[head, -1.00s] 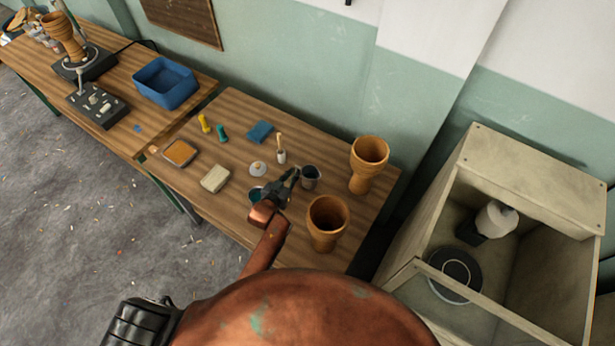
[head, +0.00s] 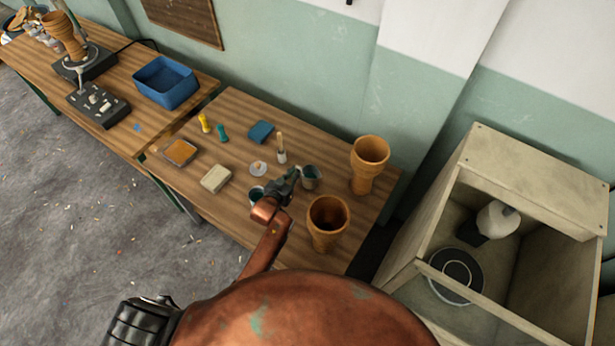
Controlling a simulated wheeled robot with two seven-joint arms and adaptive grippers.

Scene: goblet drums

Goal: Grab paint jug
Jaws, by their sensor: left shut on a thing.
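A small grey jug (head: 311,178), which I take to be the paint jug, stands on the wooden table (head: 235,115) between the brush pot and the goblet drums. My left gripper (head: 295,178) reaches in from the front, with its dark fingers at the left side of the jug. It is shut on the jug; the fingers are small, and their exact contact is hard to see. My right gripper is not in view.
Two goblet drums (head: 369,165) (head: 327,222) stand close at right. A brush in a small pot (head: 281,153), a white lid (head: 258,169), a pale block (head: 216,179), an orange tray (head: 180,152) and a blue block (head: 261,132) lie to the left. An open booth (head: 535,180) stands right.

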